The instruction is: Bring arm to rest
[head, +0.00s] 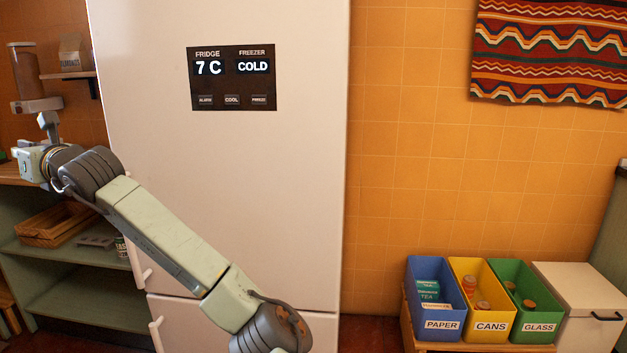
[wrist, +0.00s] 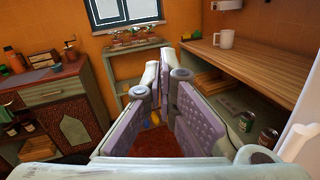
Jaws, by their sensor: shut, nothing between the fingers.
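My gripper (wrist: 166,82) shows in the wrist view with its two lilac-padded fingers brought together, shut and holding nothing. In the head view my arm stretches from the lower middle up to the left, across the front of the white fridge (head: 300,190). Its wrist end is at the left edge, by the wooden shelving; the fingers cannot be made out clearly there.
In the wrist view a wooden counter (wrist: 252,62) with a white mug (wrist: 226,40) lies close on the right, cans below. A cabinet (wrist: 65,110) stands left. In the head view, blue (head: 436,262), yellow and green bins stand at the lower right.

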